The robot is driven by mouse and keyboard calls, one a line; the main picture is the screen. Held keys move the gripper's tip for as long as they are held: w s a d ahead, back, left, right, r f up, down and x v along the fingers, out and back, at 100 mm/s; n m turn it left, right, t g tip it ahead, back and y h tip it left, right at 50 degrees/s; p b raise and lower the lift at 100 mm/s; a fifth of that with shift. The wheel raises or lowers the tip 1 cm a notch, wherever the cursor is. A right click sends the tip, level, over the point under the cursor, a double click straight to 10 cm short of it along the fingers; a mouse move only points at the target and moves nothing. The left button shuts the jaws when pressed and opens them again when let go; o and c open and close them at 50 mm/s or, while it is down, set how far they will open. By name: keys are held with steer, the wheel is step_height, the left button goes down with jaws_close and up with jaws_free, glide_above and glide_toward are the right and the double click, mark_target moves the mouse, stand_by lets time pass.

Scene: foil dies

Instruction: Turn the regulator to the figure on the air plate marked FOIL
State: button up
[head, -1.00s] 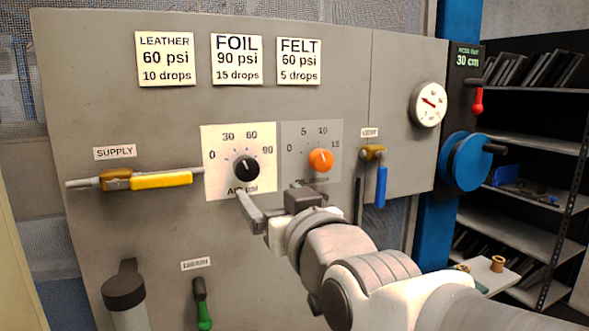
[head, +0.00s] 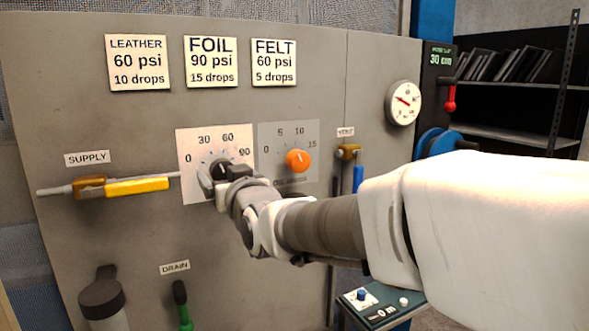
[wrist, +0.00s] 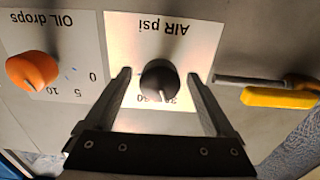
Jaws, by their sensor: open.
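The FOIL plate (head: 211,62) reads 90 psi and 15 drops. The regulator is a black knob on the white AIR psi dial (head: 190,140), scaled 0, 30, 60, 90. In the head view the knob is largely hidden by my gripper (head: 219,180). In the wrist view, which is upside down, the black knob (wrist: 159,80) sits between my two open fingers (wrist: 158,75), with a visible gap on each side. Its pointer faces the scale's top, around 30 to 60; the exact figure is hard to read.
The orange oil knob (head: 298,160) is just right of the dial. The yellow supply lever (head: 150,186) is left, the blue vent lever (head: 358,179) right. A gauge (head: 403,101) and LEATHER (head: 138,62) and FELT (head: 273,62) plates are on the panel. The green drain handle (head: 183,310) is below.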

steer(key=shift+w+a, duration=0.3)
steer(key=shift+w, duration=0.1)
steer(key=c, duration=1.4)
